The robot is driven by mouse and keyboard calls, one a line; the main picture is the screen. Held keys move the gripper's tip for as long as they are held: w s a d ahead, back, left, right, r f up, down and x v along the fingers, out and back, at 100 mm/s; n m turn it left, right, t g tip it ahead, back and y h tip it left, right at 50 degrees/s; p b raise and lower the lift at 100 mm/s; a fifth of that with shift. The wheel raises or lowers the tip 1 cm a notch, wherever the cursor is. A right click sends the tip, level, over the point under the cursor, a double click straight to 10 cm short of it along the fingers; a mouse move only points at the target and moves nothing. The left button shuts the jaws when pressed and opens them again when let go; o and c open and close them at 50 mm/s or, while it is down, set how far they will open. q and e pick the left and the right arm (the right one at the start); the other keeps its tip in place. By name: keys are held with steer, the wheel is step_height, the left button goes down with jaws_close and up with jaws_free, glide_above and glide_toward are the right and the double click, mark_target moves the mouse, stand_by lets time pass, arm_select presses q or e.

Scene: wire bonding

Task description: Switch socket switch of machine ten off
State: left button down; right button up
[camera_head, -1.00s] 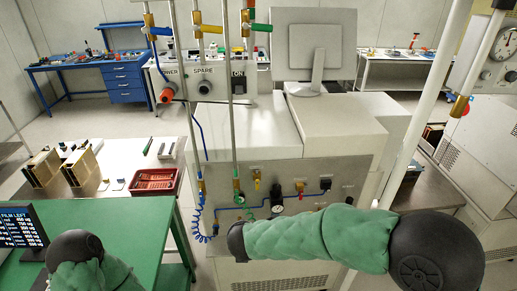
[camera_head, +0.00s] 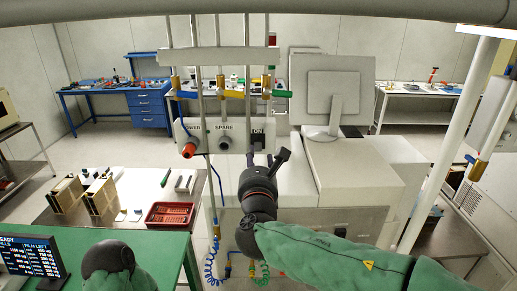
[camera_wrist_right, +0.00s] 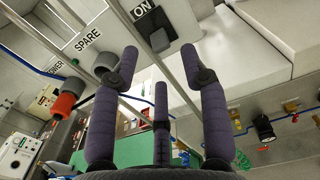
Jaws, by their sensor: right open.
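The panel (camera_head: 210,130) hangs on metal pipes and carries the labels POWER, SPARE and ON. In the right wrist view a dark switch (camera_wrist_right: 159,40) sits just below the ON label (camera_wrist_right: 142,11); its lever position is unclear. In the head view my gripper partly hides the switch. My right gripper (camera_head: 267,157) is open and empty, just in front of and below the ON end of the panel. In the wrist view its fingers (camera_wrist_right: 160,58) are spread on both sides of the switch, apart from it as far as I can tell.
A red plug (camera_head: 188,150) sits under POWER and a grey socket (camera_head: 225,143) under SPARE. Vertical pipes and yellow valves (camera_head: 176,84) stand close by. A monitor (camera_head: 333,98) on the pale machine (camera_head: 350,165) is to the right. A red tray (camera_head: 169,215) lies on the table at left.

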mark_target(258, 150)
steer(key=shift+w+p, duration=0.4)
steer(key=shift+w, duration=2.3)
steer(key=shift+c, duration=0.3)
